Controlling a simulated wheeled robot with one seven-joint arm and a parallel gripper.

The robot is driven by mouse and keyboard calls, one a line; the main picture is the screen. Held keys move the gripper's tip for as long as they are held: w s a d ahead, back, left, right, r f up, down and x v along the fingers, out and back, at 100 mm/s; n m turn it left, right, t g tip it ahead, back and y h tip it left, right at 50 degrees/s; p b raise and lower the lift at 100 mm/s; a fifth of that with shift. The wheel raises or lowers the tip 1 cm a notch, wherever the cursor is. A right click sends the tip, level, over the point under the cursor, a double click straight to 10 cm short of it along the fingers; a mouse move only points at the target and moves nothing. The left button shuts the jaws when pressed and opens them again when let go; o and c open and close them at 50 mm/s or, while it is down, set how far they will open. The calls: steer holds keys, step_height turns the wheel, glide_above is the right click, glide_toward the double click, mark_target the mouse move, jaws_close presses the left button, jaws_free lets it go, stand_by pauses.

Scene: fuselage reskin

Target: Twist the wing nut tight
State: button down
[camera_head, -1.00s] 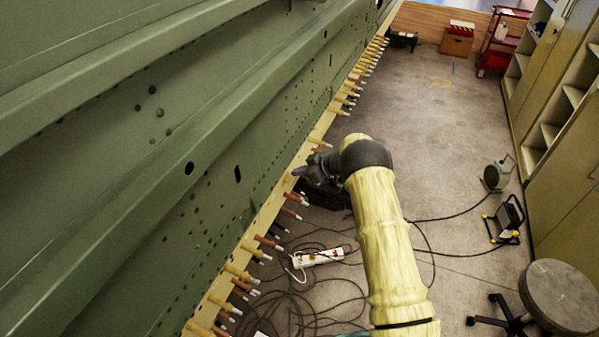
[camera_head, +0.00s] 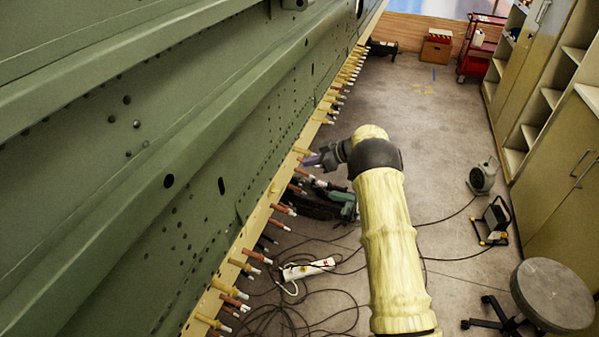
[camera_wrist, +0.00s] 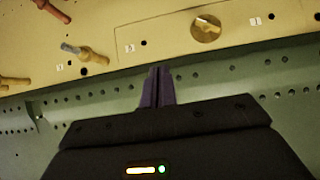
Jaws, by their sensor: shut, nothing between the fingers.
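The wing nut is probably the round brass fastener with a raised bar (camera_wrist: 206,28) in the wrist view, on the yellow strip (camera_wrist: 105,28) along the panel edge. My gripper (camera_wrist: 157,72) shows as two purple fingers pressed together, empty. Its tips lie just below the strip in the picture, left of the round fastener and apart from it. In the head view my gripper (camera_head: 312,160) is beside the strip, near a row of pins. The round fastener cannot be made out in the head view.
Several copper and yellow pins (camera_head: 282,209) stick out along the strip; one yellow pin (camera_wrist: 85,52) is left of my fingers. The green fuselage panel (camera_head: 120,170) fills the left. Cables and a white power strip (camera_head: 308,268) lie on the floor. A stool (camera_head: 552,290) stands right.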

steer(key=shift+d+r, duration=0.3)
steer(key=shift+d, duration=0.2)
steer(key=shift+d+r, duration=0.25)
steer(key=shift+d, duration=0.2)
steer(key=c, duration=1.8)
jaws_free()
steer(key=shift+w+d+f, duration=0.1)
steer(key=shift+d+f, duration=0.05)
steer(key=o, duration=0.4)
steer(key=shift+d+f+b, duration=0.2)
steer(key=shift+f+b, duration=0.05)
steer(key=shift+b, duration=0.25)
steer(key=shift+c, duration=0.2)
steer(key=s+d+f+n+t+y+b, duration=0.1)
steer(key=s+f+n+t+y+b, duration=0.1)
steer(key=s+f+n+b, duration=0.2)
steer(key=s+d+f+n+t+y+b, duration=0.2)
steer(key=s+f+n+t+b, duration=0.1)
steer(key=s+b, duration=0.6)
steer(key=shift+s+f+n+y+b, duration=0.4)
steer(key=shift+s+f+n, duration=0.5)
steer(key=shift+s, duration=0.3)
steer(key=shift+a, duration=0.15)
